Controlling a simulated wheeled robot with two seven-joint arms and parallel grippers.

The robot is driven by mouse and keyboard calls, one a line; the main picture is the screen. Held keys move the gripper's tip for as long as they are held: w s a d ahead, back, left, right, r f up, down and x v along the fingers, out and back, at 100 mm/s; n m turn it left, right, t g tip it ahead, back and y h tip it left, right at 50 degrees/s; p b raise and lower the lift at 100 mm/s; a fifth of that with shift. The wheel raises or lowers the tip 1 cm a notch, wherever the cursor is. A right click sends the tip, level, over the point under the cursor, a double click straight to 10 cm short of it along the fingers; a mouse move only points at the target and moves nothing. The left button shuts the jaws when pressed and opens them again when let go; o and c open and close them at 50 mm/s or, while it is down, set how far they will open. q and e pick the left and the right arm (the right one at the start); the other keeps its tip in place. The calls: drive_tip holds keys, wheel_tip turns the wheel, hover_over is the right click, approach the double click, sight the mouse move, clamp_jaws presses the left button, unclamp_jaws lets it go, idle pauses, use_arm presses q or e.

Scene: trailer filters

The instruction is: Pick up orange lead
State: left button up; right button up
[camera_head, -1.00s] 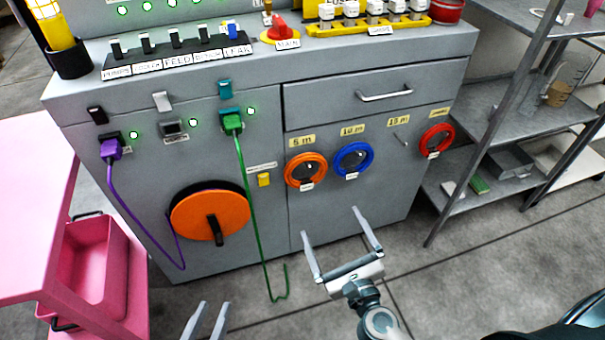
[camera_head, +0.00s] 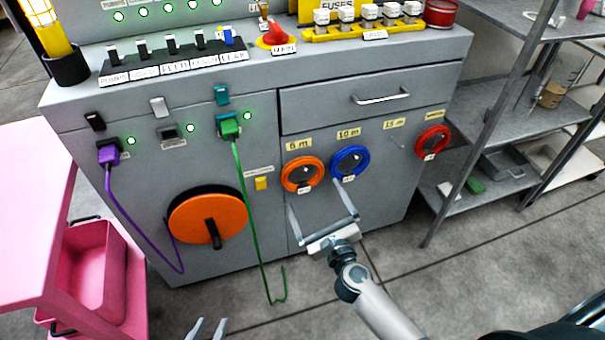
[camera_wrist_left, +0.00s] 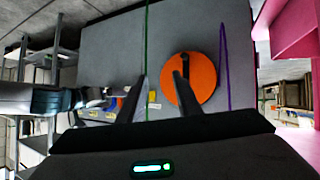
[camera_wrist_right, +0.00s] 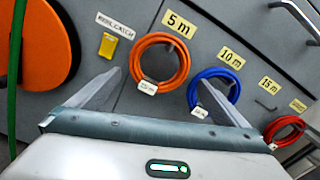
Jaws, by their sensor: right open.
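The orange lead (camera_head: 286,176) is a coil hanging on the grey cabinet front under the "5 m" label. It also shows large in the right wrist view (camera_wrist_right: 184,62), with a white tag at its lower edge. My right gripper (camera_head: 316,195) is open and empty, just in front of and below the coil. In the right wrist view its fingers (camera_wrist_right: 162,78) point toward the panel, with the orange coil between and beyond the tips. My left gripper (camera_head: 206,328) is low at the bottom edge, fingers apart and empty; the left wrist view (camera_wrist_left: 157,105) shows them too.
A blue coil (camera_head: 337,162) hangs right of the orange one, and a red coil (camera_head: 420,144) farther right. A drawer handle (camera_head: 382,97) juts out above. A green cable (camera_head: 245,190) and an orange reel (camera_head: 186,214) are left. A metal shelf (camera_head: 467,150) stands right.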

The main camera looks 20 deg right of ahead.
use_arm(q)
drive_tip(key=shift+r, duration=0.1)
use_arm(e)
drive_tip(key=shift+w, duration=0.8)
drive_tip(key=w, duration=0.3)
drive_tip(key=w+b, duration=0.1)
drive_tip(key=w, duration=0.1)
drive_tip(key=shift+w+f, duration=0.1)
drive_tip(key=shift+f, duration=0.3)
use_arm(q)
drive_tip(key=r+t, duration=0.1)
drive_tip(key=w+d+r, duration=0.1)
drive_tip(key=r+t, duration=0.1)
drive_tip(key=shift+w+d+r+t+h, duration=0.2)
drive_tip(key=shift+w+t+h, duration=0.1)
drive_tip(key=shift+w+h, duration=0.1)
use_arm(e)
drive_tip(key=shift+a, duration=0.1)
drive_tip(key=shift+r, duration=0.1)
drive_tip(key=c, duration=0.9)
